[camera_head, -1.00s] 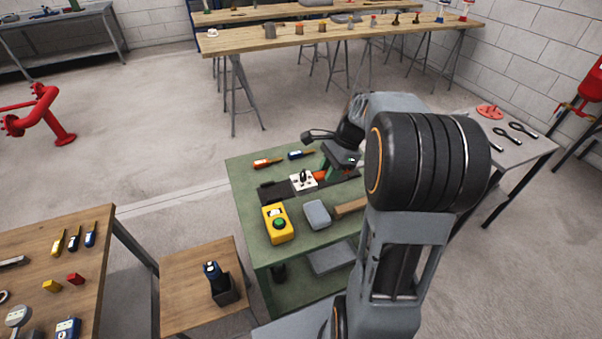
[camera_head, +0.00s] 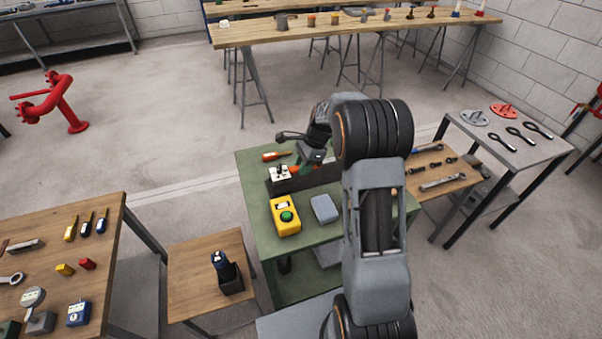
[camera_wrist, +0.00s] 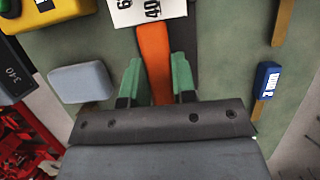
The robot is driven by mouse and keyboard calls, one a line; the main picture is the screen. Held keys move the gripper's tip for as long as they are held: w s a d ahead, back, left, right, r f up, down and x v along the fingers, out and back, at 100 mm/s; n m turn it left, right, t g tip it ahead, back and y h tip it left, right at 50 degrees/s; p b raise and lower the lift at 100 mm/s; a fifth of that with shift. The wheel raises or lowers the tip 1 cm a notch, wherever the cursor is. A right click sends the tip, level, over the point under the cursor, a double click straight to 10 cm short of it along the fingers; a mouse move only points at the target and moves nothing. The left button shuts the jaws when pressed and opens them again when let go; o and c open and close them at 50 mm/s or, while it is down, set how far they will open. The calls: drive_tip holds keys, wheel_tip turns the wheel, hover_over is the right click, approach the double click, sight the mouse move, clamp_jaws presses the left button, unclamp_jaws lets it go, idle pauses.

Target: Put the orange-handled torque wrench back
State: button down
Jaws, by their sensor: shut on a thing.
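The orange handle of the torque wrench (camera_wrist: 153,50) lies between the two green fingers of my gripper (camera_wrist: 157,82), which is shut on it. In the head view the orange handle (camera_head: 294,169) shows as a small patch beside my gripper (camera_head: 307,160), over the green table (camera_head: 262,238). A white plate with black figures (camera_wrist: 146,9) is at the handle's far end; it also shows in the head view (camera_head: 281,174). A dark strip lies behind the handle. The rest of the wrench is hidden, and I cannot tell whether it touches the table.
A yellow box with a green button (camera_head: 285,215) and a grey block (camera_head: 325,208) stand nearby. An orange-handled tool (camera_head: 276,156) lies at the table's back edge. A wooden table with wrenches (camera_head: 441,170) stands to the right.

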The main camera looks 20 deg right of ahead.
sight(301, 180)
drive_tip(key=shift+w+a+f, duration=0.1)
drive_tip(key=shift+w+f, duration=0.1)
drive_tip(key=shift+w+a+f, duration=0.1)
drive_tip(key=shift+w+f, duration=0.05)
drive_tip(key=shift+f, duration=1.55)
drive_tip(key=c, duration=0.9)
unclamp_jaws()
